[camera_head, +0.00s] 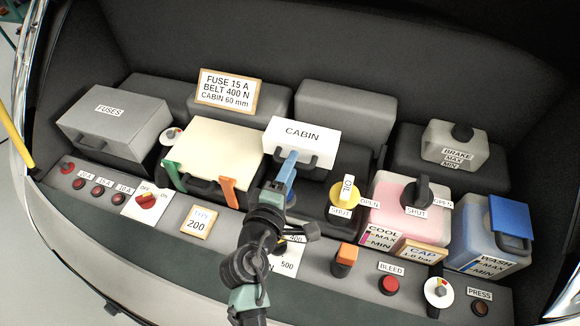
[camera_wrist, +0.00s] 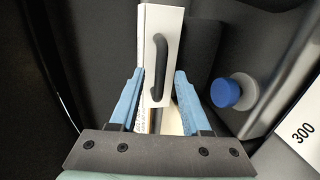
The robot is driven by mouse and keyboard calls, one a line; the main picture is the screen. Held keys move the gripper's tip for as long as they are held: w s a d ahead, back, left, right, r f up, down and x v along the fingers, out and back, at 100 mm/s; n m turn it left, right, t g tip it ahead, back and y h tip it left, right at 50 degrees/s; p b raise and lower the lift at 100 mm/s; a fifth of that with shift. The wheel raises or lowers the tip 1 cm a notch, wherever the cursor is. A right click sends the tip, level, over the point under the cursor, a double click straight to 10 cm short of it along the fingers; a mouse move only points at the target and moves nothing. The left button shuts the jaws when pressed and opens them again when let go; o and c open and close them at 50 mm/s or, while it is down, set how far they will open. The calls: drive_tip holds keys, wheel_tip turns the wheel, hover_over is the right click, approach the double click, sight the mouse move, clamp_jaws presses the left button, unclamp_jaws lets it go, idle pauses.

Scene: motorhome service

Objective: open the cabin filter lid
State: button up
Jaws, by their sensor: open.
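The cabin filter lid (camera_head: 302,131) is white, marked CABIN, and looks shut on its housing. Its dark handle (camera_head: 312,161) is on the front face. In the wrist view the lid (camera_wrist: 172,22) shows as a white panel with the curved black handle (camera_wrist: 161,45). My gripper (camera_head: 289,158) is in front of the lid, over the left part of the handle in the head view. In the wrist view the blue fingers of my gripper (camera_wrist: 159,76) are open, one on each side of the handle's lower end. I cannot tell whether they touch it.
A cream battery-like box (camera_head: 215,148) with green and orange levers stands left of the lid. A yellow cap (camera_head: 344,194) and the pink coolant tank (camera_head: 392,210) stand to the right. In the wrist view a blue cap (camera_wrist: 226,92) is right of the fingers.

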drive_tip(key=shift+c, duration=0.2)
clamp_jaws()
idle(1.3)
